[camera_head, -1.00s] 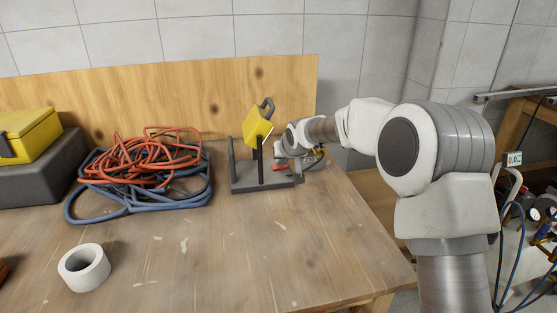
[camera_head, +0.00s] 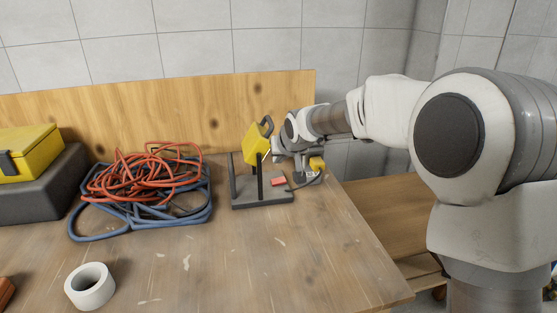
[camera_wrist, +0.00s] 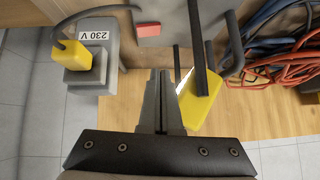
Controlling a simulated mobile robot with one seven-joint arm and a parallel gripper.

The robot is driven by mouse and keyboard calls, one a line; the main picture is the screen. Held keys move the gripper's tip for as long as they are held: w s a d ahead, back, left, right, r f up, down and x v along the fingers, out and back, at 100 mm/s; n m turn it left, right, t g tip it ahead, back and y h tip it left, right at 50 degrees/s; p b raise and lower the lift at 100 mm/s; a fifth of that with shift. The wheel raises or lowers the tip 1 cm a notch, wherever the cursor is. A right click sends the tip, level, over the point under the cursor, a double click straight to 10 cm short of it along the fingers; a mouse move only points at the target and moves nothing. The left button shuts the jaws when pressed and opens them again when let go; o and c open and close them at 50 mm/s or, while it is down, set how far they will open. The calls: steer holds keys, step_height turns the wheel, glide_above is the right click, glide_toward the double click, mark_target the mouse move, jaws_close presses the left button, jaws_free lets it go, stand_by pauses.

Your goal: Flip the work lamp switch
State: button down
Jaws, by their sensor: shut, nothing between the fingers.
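The work lamp has a yellow head (camera_head: 257,143) on dark uprights over a dark base (camera_head: 262,199) near the table's back right. Its red switch (camera_head: 278,182) lies on the base's right part. The switch also shows at the top of the wrist view (camera_wrist: 148,29). My gripper (camera_head: 278,148) is beside the lamp head, above the base and apart from the switch. In the wrist view my gripper's fingers (camera_wrist: 159,76) are shut and empty, left of the yellow lamp head (camera_wrist: 198,103). Whether the switch is tipped on or off I cannot tell.
A grey 230 V box (camera_wrist: 92,57) with a yellow plug (camera_head: 317,163) stands right of the lamp. Orange and blue hoses (camera_head: 145,187) lie coiled left of it. A white tape roll (camera_head: 90,286) is at front left. The middle of the table is clear.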

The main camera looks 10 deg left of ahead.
steer(key=shift+v, duration=1.05)
steer(key=shift+s+a, duration=0.1)
steer(key=s+d+r+m+h, duration=0.1)
steer(key=s+d+r+h, duration=0.15)
steer(key=s+d, duration=0.55)
steer(key=s+d+r+m+h, duration=0.1)
steer(key=s+d+r, duration=0.3)
steer(key=s+d, duration=0.5)
steer(key=s+d+f+m+g, duration=0.1)
steer(key=s+d+f, duration=0.1)
steer(key=s+d, duration=0.55)
steer(key=s+d+f+m+g, duration=0.15)
steer(key=s+d, duration=0.35)
steer(key=s, duration=0.5)
step_height(320, 180, up, 16)
steer(key=p, duration=1.7)
steer(key=shift+s+r+h, duration=0.2)
steer(key=shift+s+h, duration=0.1)
steer(key=shift+h, duration=0.15)
